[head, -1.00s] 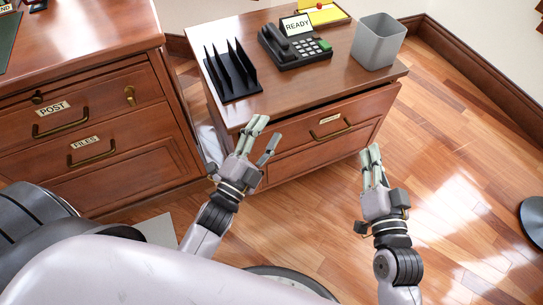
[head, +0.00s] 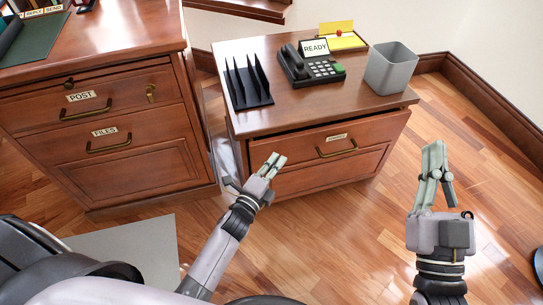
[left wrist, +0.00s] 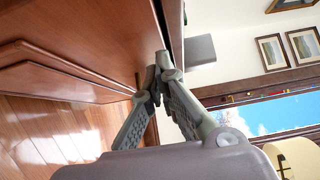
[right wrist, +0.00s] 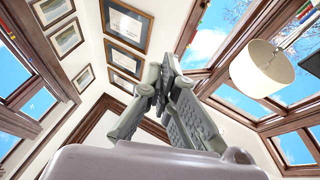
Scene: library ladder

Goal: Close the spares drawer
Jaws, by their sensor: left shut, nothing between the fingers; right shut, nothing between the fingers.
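The spares drawer (head: 365,138) seems to be the top drawer of the right-hand wooden cabinet; its small label is too small to read. A dark gap shows along its top edge, so it looks slightly out or nearly flush. It has a brass handle (head: 337,151). My left gripper (head: 273,164) is shut and empty in front of the drawer's left part. In the left wrist view its fingertips (left wrist: 158,62) are close to the wood; contact cannot be told. My right gripper (head: 434,150) is shut and empty, right of the cabinet, pointing up in the right wrist view (right wrist: 165,65).
The cabinet top (head: 300,105) bears a black file rack (head: 248,85), a phone (head: 312,65) with a READY display and a grey bin (head: 391,68). A desk with POST (head: 90,98) and FILES (head: 112,133) drawers stands left. The wood floor (head: 340,235) in front is clear.

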